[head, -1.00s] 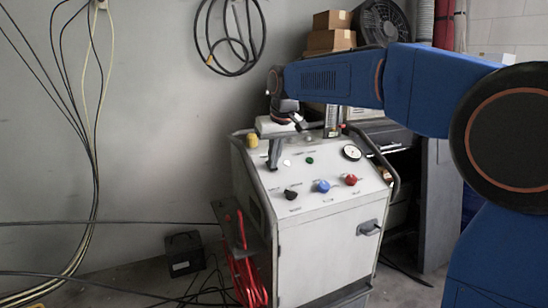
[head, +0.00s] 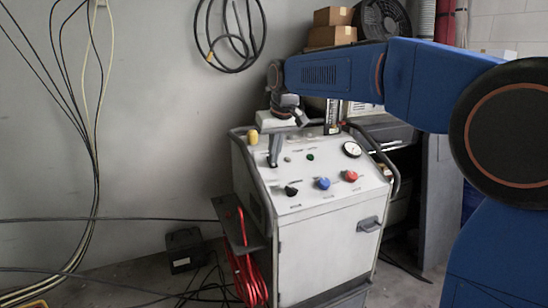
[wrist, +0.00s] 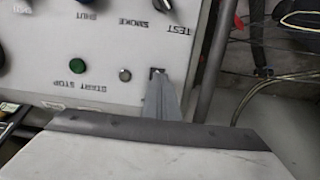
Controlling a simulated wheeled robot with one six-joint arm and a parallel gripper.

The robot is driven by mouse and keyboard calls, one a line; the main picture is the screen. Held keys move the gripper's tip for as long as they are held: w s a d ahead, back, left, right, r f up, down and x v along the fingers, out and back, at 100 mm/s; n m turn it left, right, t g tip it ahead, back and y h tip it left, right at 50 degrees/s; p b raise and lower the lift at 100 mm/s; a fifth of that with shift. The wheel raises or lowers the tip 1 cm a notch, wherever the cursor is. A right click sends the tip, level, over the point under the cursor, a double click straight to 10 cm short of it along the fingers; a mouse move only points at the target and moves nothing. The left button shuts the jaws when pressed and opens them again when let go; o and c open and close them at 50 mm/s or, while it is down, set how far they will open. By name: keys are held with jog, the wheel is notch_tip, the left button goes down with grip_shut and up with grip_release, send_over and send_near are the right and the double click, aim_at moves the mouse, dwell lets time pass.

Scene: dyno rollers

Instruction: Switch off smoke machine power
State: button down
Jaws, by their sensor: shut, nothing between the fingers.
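The smoke machine (head: 325,250) is a white cabinet with a sloped control panel on top. My gripper (head: 273,164) is shut and empty, pointing down at the panel's left part. In the wrist view the panel appears upside down, and the closed fingertips (wrist: 161,78) are at a small dark switch (wrist: 157,71), touching or just above it; they partly hide it. Its position cannot be read. Beside it are a small pale round lamp or button (wrist: 125,74) and a green button (wrist: 77,73), near START and STOP lettering.
Black (head: 291,190), blue (head: 322,183) and red (head: 350,176) knobs sit along the panel's front. A yellow knob (head: 252,138) and a round gauge (head: 352,149) are farther back. Dark rails flank the panel. Red hose (head: 247,275) hangs at the left side.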

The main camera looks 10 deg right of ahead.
jog(key=shift+r, duration=0.15)
jog(key=shift+s+d+r, duration=0.1)
jog(key=shift+s+r, duration=0.15)
jog(key=shift+r, duration=0.2)
jog(key=s+d+r, duration=0.2)
jog(key=s+r, duration=0.5)
jog(key=r, duration=0.3)
jog(key=shift+s+d+r, duration=0.15)
jog(key=shift+s+d, duration=0.05)
jog(key=shift+s, duration=0.05)
jog(key=s+d+f+m, duration=0.1)
jog(key=s+d+f, duration=0.5)
jog(key=s, duration=0.2)
jog(key=s+d+f+m, duration=0.1)
jog(key=s+d+f, duration=0.4)
jog(key=s, duration=0.3)
jog(key=s+d+f, duration=0.3)
jog(key=s+f, duration=0.5)
jog(key=f, duration=0.1)
jog(key=s+d+f+m+t+h, duration=0.1)
jog(key=s+d+f, duration=0.2)
jog(key=s+f, duration=0.5)
jog(key=shift+f+m, duration=0.3)
jog(key=shift+f, duration=0.6)
